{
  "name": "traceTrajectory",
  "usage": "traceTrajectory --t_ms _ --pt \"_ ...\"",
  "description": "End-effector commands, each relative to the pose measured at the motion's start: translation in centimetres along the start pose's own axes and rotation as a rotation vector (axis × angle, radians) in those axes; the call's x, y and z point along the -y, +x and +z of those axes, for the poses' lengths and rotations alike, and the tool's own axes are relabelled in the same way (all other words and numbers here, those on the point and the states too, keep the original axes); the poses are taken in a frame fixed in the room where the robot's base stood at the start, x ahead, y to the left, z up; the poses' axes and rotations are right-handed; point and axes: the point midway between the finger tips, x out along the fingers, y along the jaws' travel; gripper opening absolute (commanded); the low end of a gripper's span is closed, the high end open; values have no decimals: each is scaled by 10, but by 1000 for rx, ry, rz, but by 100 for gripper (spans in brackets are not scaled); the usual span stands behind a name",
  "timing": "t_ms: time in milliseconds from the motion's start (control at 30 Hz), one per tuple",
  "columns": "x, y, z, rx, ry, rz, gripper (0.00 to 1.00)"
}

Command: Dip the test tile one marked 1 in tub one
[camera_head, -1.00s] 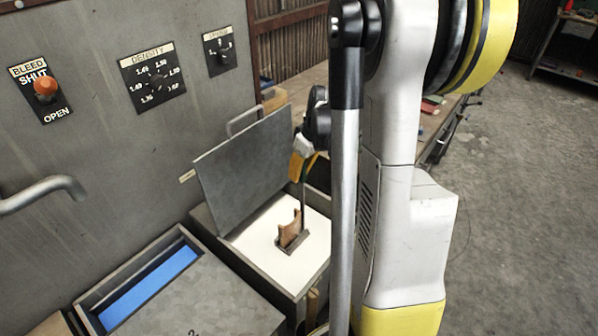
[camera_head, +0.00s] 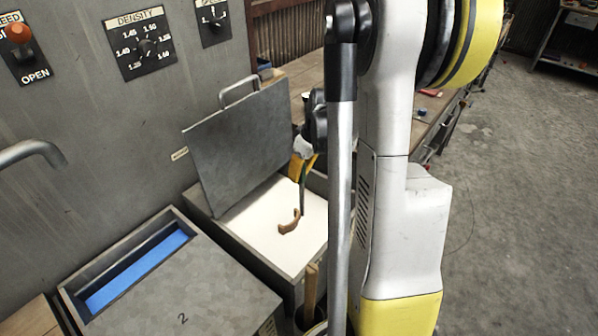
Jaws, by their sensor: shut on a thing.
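The test tile (camera_head: 290,224) is a small brown piece; only its upper part shows above the white liquid, and its mark is not visible. The tub with white liquid (camera_head: 262,247) stands open, its grey lid (camera_head: 240,148) tilted up against the panel. Its number cannot be read. My gripper (camera_head: 301,210) reaches down over this tub, shut on the tile's top. My arm hides part of the gripper and the tub's right side.
A second tub marked 2 (camera_head: 190,306) stands at front left, its lid partly open over blue liquid (camera_head: 138,272). A wall panel carries an orange bleed knob (camera_head: 18,33) and a density dial (camera_head: 142,45). A wooden handle (camera_head: 310,290) stands in a container beside the white tub.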

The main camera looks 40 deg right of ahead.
Motion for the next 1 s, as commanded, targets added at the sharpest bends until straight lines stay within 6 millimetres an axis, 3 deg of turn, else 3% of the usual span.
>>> traceTrajectory --t_ms 33,500,1000 --pt "-1 10 2 0 0 0 0" --pt "-3 52 14 0 0 0 0" --pt "-3 56 15 0 0 0 0"
